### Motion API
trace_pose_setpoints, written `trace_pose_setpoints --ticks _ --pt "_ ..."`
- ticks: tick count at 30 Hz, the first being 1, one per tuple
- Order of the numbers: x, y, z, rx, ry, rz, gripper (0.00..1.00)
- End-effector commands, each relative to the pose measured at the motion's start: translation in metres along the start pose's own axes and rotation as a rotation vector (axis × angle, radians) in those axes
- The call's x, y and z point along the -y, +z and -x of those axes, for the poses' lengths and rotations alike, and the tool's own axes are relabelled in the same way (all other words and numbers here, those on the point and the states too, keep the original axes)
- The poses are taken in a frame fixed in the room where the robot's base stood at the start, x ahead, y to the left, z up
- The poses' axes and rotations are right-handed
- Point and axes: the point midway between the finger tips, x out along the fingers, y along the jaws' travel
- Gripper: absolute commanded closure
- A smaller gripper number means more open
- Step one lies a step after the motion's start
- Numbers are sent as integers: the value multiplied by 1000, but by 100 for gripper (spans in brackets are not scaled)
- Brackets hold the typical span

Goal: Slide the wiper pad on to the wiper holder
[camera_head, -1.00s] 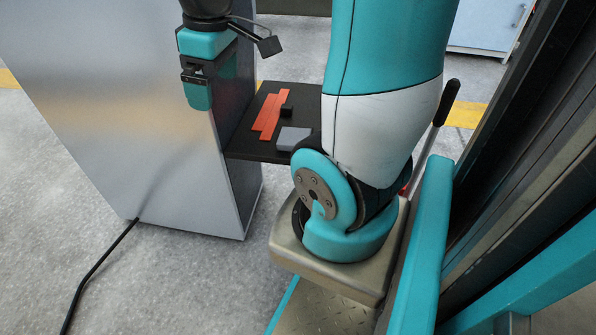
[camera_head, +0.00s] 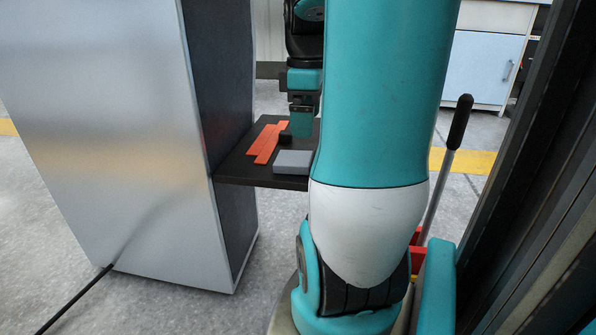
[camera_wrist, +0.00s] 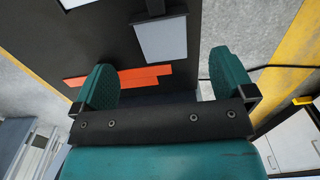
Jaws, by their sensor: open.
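On a black shelf (camera_head: 240,168) lie two flat orange-red strips (camera_head: 266,144), side by side and slightly offset. A small black block (camera_head: 285,139) and a grey rectangular block (camera_head: 294,162) lie to their right. I cannot tell by looks which of these is the wiper pad and which the holder. My gripper (camera_head: 302,124) is open and points down near the black block. In the wrist view, my gripper (camera_wrist: 164,74) has its green fingers apart. The orange strips (camera_wrist: 120,77) show near the left finger, with the grey block (camera_wrist: 160,40) beyond.
A tall metal cabinet (camera_head: 110,130) adjoins the shelf on the left. My upper arm hides the shelf's right part. A blue-white cabinet (camera_head: 488,62) and a yellow floor line (camera_head: 470,160) are at the back. A black cable (camera_head: 80,297) trails from the cabinet across the floor.

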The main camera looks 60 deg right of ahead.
Motion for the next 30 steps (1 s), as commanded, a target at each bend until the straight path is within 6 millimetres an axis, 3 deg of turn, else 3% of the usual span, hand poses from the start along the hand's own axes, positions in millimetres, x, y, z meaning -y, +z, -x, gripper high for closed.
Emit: trace_pose_setpoints --ticks 1,3,10,18,27,28,30 --pt "0 0 -17 1 -2 0 0" --pt "0 0 -27 1 -2 0 0" --pt "0 0 -41 1 -1 0 0" --pt "1 0 -86 1 -2 0 0" --pt "0 0 -89 1 0 0 0" --pt "0 0 -89 1 0 0 2" --pt "0 0 -89 1 0 0 18"
